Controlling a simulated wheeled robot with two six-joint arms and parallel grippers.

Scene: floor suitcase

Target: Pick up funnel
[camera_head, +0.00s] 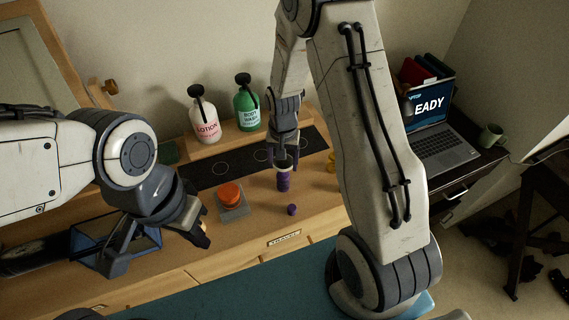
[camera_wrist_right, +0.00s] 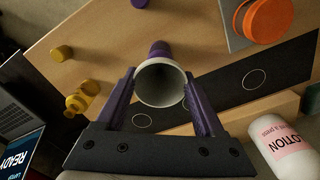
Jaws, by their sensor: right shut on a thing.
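The funnel (camera_wrist_right: 160,84) shows its pale round rim and hollow inside in the right wrist view, between the two fingers. In the head view its pale rim (camera_head: 284,166) shows at the fingertips. My right gripper (camera_head: 285,158) points down and is shut on the funnel; its fingers also show in the right wrist view (camera_wrist_right: 163,100). A small purple bottle (camera_head: 283,182) stands directly under the funnel. I cannot tell if the funnel's spout is inside it. My left gripper (camera_head: 160,254) is open and empty at the left, above the front of the counter.
A purple cap (camera_head: 291,209) lies in front of the bottle. An orange disc (camera_head: 230,194) sits on a grey square pad. Yellow pieces (camera_wrist_right: 80,98) stand nearby. Lotion (camera_head: 203,120) and body wash (camera_head: 247,108) bottles stand behind on a raised shelf. A laptop (camera_head: 440,140) is at right.

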